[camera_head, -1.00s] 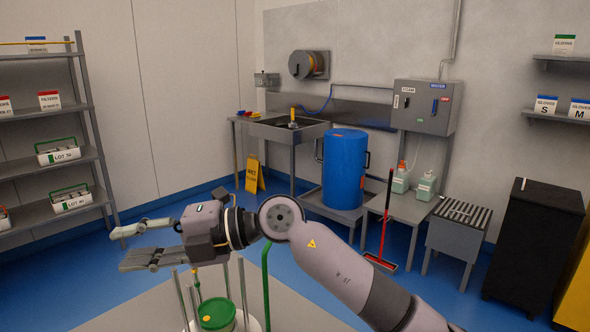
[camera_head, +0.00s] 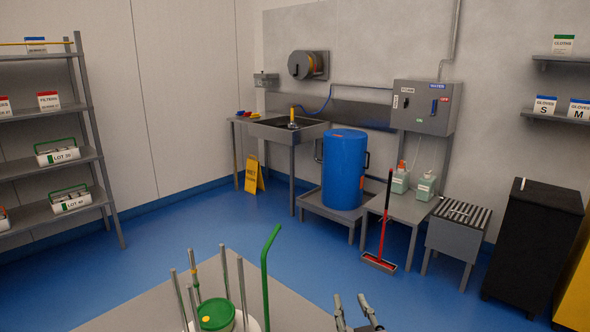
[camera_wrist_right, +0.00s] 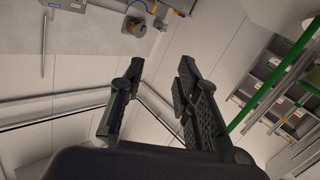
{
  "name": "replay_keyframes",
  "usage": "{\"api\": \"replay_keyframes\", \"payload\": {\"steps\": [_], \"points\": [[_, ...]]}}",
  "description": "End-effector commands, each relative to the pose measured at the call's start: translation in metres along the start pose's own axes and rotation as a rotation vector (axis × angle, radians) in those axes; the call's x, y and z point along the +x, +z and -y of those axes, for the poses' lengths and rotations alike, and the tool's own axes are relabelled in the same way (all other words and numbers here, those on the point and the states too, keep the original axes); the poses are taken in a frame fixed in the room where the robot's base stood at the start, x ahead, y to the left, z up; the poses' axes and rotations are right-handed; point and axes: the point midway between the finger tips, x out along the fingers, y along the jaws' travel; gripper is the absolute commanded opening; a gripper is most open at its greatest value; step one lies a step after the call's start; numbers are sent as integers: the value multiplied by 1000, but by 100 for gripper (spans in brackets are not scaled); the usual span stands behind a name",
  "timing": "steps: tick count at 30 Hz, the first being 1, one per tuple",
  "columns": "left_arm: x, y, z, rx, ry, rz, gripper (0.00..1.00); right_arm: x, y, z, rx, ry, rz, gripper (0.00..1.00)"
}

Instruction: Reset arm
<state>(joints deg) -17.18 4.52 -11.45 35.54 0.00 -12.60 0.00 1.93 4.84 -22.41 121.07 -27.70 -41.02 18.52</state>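My right gripper (camera_head: 357,312) shows only at the bottom edge of the head view, right of centre, with its fingers pointing up. In the right wrist view its two dark fingers (camera_wrist_right: 158,95) are spread apart, with nothing between them. The rest of the right arm is out of the head view. My left gripper does not show in either view.
Close in front, at the bottom left, are upright metal posts (camera_head: 243,290), a bent green tube (camera_head: 266,275) and a green-lidded tub (camera_head: 216,314). A shelf rack (camera_head: 85,120) stands left. A blue drum (camera_head: 343,170) stands near the back wall. Blue floor (camera_head: 320,245) between is clear.

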Motion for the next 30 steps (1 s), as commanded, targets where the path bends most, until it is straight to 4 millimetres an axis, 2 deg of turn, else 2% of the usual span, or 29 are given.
{"api": "replay_keyframes", "payload": {"steps": [1, 3, 5, 6, 10, 15, 23, 24, 30], "points": [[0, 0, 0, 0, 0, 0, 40, -14, 30, -8, 16, 10, 98, 30], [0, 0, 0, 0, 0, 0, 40, -34, 68, -16, 31, 18, 231, 30], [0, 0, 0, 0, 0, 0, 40, -55, 98, -22, 43, 18, 343, 30], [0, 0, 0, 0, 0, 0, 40, -71, 118, -24, 50, 15, 418, 30], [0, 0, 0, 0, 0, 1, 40, -127, 172, -30, 63, -10, 653, 30], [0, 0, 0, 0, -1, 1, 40, -196, 214, -32, 67, -63, 893, 30], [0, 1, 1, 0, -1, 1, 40, -286, 245, -30, 64, -158, 1162, 30], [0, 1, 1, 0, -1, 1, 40, -290, 251, -28, 62, -168, 1184, 30], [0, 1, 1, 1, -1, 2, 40, -271, 300, -18, 61, -169, 1196, 30]]}}
